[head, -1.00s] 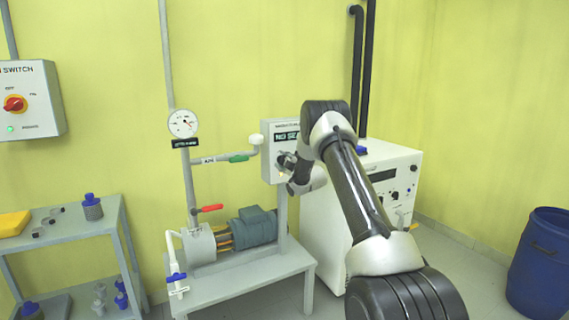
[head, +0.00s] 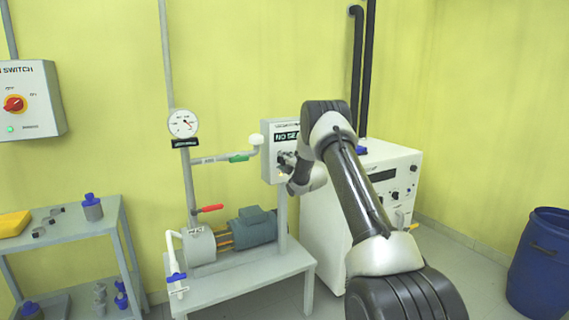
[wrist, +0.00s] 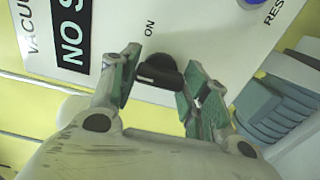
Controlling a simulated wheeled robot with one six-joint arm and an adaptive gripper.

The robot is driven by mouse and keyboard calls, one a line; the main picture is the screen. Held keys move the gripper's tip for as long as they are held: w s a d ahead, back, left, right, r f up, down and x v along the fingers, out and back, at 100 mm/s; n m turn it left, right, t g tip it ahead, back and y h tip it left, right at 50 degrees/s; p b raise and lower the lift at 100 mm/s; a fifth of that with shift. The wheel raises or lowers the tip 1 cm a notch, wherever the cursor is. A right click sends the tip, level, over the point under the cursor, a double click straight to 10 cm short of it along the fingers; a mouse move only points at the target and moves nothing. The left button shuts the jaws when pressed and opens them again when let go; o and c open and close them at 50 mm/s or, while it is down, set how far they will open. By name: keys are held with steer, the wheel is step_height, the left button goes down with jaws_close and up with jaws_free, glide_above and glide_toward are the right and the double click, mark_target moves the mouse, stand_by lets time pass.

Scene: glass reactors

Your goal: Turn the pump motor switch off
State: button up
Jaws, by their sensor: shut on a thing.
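The pump motor switch is a black rotary knob (wrist: 158,72) on the pale panel (head: 268,166), with the word ON printed near it. In the wrist view, the knob sits between the two green-padded fingers of my gripper (wrist: 162,64). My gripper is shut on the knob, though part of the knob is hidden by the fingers. In the head view, my gripper (head: 285,160) is at the front of the panel, and my wrist hides most of the switch. The blue-green pump motor (head: 252,228) is on the grey bench below.
A gauge (head: 183,124), a green-handled valve (head: 238,157) and a red-handled valve (head: 210,208) are left of the panel. A white cabinet (head: 330,215) stands close on the right. Another switch box (head: 30,100) with a red knob is on the far-left wall.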

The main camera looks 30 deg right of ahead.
steer(key=shift+f, duration=0.1)
steer(key=o, duration=1)
steer(key=s, duration=1.2)
steer(key=shift+d, duration=0.15)
